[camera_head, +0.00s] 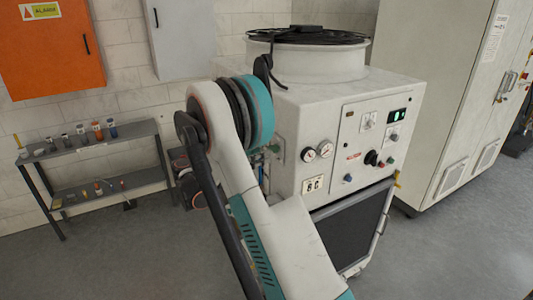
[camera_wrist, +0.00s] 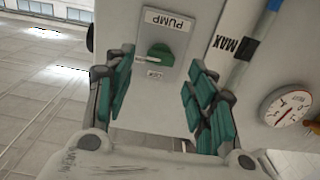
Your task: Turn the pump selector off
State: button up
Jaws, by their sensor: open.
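A small label sits at the knob's other side, too small to read surely. My gripper (camera_wrist: 155,85) is open, with its green-padded fingers spread to the left and right of the plate. The knob lies between and beyond the fingers, and nothing is held. In the head view my arm hides the gripper and the selector on the side of the white washer machine (camera_head: 330,95).
A round gauge (camera_wrist: 286,106) and a tube marked MAX (camera_wrist: 244,48) are right of the plate. In the head view, a shelf (camera_head: 90,145) with bottles stands left, a tall cabinet (camera_head: 440,90) right. Grey floor (camera_head: 110,250) is clear at lower left.

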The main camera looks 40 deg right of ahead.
jog(key=shift+x, duration=1.8)
jog(key=c, duration=1.1)
